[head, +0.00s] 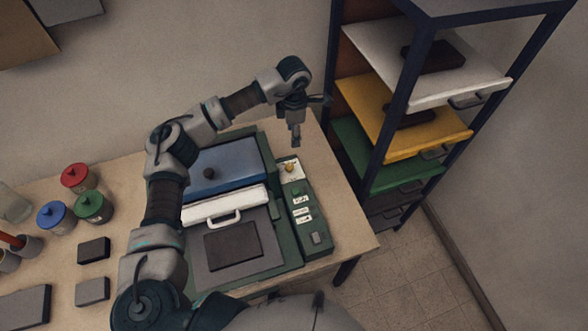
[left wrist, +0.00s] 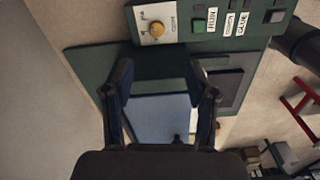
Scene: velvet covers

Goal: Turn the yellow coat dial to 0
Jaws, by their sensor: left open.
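The yellow coat dial (head: 290,168) is a small round knob on a white plate at the far end of the green machine's control strip. It also shows near the top of the left wrist view (left wrist: 157,29), with the word COAT beside it. The marks around it are too small to read surely, and I cannot tell where it points. My left gripper (head: 296,138) is above and just beyond the dial, pointing down, apart from it. In the left wrist view its two fingers (left wrist: 158,75) are spread with nothing between them. My right gripper is not in view.
The green machine (head: 294,258) has a blue lid (head: 228,167), a white handled panel (head: 224,206) and buttons along its strip. Coloured jars and dark blocks stand on the table's left. A shelf rack (head: 397,90) with white, yellow and green trays stands close at the right.

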